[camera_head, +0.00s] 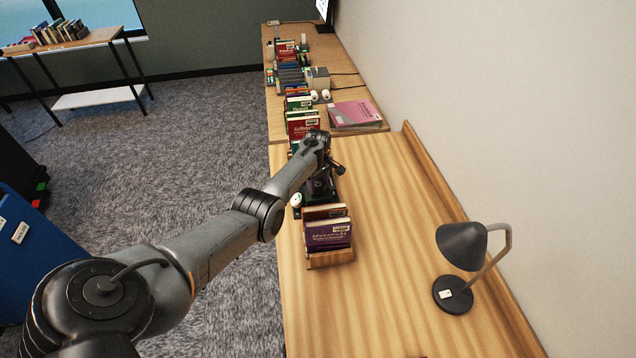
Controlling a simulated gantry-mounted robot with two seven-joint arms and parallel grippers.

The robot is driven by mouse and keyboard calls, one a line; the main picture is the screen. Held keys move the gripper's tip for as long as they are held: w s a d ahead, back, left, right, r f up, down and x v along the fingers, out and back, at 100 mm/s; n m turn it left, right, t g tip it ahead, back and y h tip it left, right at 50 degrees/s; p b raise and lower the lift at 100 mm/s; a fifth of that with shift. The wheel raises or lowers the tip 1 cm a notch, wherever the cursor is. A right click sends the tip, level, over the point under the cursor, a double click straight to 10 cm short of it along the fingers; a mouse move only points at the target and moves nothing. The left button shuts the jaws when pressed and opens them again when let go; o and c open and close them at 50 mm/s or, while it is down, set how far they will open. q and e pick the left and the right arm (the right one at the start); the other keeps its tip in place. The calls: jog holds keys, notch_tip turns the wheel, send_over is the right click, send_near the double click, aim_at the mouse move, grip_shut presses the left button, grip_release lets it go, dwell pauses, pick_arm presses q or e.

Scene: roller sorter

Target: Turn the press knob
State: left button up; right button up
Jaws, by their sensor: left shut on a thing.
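A dark press (321,190) stands on the wooden table, partly covered by my left arm. My left gripper (325,166) is at the top of the press, shut on its knob. The fingertips and most of the knob are hidden behind my wrist, and the knob's angle cannot be made out. My right gripper is not in view.
A wooden holder (331,259) with a few books stands just in front of the press. A row of books (302,125) is behind it. A black lamp (463,245) stands at the right. A pink book (354,112) lies farther back. The table's front part is clear.

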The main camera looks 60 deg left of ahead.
aim_at(318, 184)
pick_arm(q)
jog(key=o, duration=1.1)
jog(key=shift+c, duration=0.2)
jog(key=shift+r, duration=0.5)
notch_tip(318, 184, up, 10)
jog(key=p, duration=0.1)
